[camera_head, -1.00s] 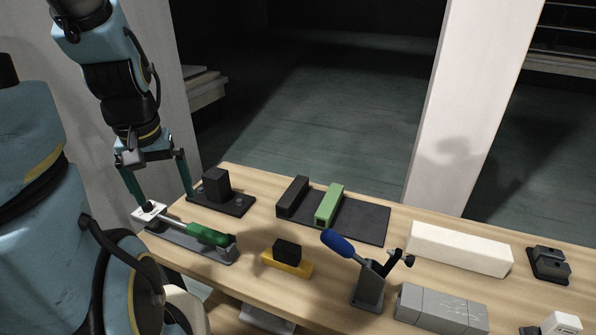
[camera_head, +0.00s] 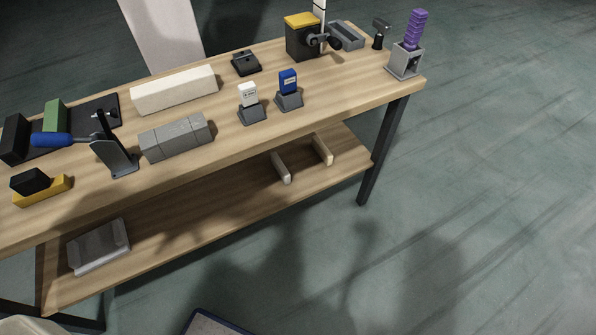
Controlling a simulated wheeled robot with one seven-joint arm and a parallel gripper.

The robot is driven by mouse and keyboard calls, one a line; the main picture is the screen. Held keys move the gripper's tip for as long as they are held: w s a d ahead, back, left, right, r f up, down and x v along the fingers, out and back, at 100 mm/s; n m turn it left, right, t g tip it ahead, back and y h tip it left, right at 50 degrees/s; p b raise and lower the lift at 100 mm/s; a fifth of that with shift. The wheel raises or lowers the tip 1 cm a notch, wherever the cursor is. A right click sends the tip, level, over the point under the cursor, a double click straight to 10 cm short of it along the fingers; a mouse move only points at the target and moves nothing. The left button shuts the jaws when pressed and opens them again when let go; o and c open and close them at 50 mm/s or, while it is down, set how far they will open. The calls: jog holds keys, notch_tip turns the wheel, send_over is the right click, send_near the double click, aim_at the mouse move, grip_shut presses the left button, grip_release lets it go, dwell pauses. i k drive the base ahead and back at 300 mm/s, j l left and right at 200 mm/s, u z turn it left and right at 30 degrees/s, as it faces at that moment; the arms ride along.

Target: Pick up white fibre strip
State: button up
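A long white block (camera_head: 174,90) lies on the wooden bench top towards the back, left of centre. It is the most strip-like white thing in view, but I cannot tell for certain that it is the white fibre strip. Nothing touches it from above and its top is clear. My gripper is out of view.
A grey segmented block (camera_head: 176,138) lies in front of the white block, with a blue-handled clamp (camera_head: 112,156) to its left. White-tagged (camera_head: 249,100) and blue-tagged (camera_head: 288,88) holders stand to the right. A purple stack (camera_head: 414,30) stands near the right edge.

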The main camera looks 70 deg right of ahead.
aim_at(285, 175)
jog(key=z, duration=1.9)
jog(key=k+j+z, duration=0.75)
jog(key=j+z, duration=0.2)
jog(key=k+j, duration=0.3)
jog(key=k, duration=0.15)
jog(key=l+z, duration=0.1)
jog(key=z, duration=1.1)
jog(key=i+j, duration=0.1)
jog(key=i, duration=3.7)
jog(key=i+l+u, duration=0.2)
jog(key=i+u, duration=0.25)
jog(key=i+l+u, duration=0.35)
jog(key=i+u, duration=0.15)
jog(key=u, duration=2.25)
